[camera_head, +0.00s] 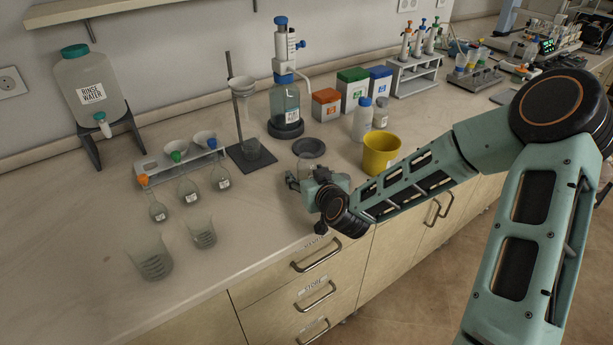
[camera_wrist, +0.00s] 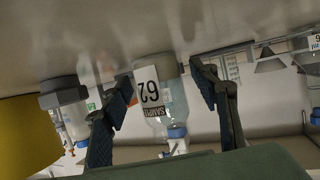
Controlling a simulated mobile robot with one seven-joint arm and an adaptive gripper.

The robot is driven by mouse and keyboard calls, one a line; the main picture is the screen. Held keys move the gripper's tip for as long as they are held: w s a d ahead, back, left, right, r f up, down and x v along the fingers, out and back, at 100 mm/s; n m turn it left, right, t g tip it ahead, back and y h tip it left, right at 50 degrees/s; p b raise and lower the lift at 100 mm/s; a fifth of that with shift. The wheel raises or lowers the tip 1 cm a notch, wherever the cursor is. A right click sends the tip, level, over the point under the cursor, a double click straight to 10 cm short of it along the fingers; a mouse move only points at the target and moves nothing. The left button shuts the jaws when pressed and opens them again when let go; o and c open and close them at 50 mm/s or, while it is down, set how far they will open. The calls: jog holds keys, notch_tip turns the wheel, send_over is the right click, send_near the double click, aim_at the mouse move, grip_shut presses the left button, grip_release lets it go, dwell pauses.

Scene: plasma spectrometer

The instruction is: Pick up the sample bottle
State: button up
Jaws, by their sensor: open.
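The sample bottle (camera_wrist: 149,97) is clear, with a white sample label. It appears upside down in the wrist view, between the two fingers of my open gripper (camera_wrist: 165,84). Narrow gaps seem to show on both sides of it, though I cannot be sure that neither finger touches. In the head view my gripper (camera_head: 303,184) is low over the counter near its front edge. A clear vessel (camera_head: 306,167), apparently the sample bottle, stands just behind it, partly hidden by the gripper.
A yellow bucket (camera_head: 381,152) stands right of my gripper, with a white bottle (camera_head: 362,121) behind it. A dark round dish (camera_head: 309,147) lies behind. A funnel stand (camera_head: 250,153) and flask rack (camera_head: 179,163) are left. Free counter (camera_head: 262,215) lies front left.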

jog(key=c, duration=1.3)
jog(key=shift+r, duration=0.1)
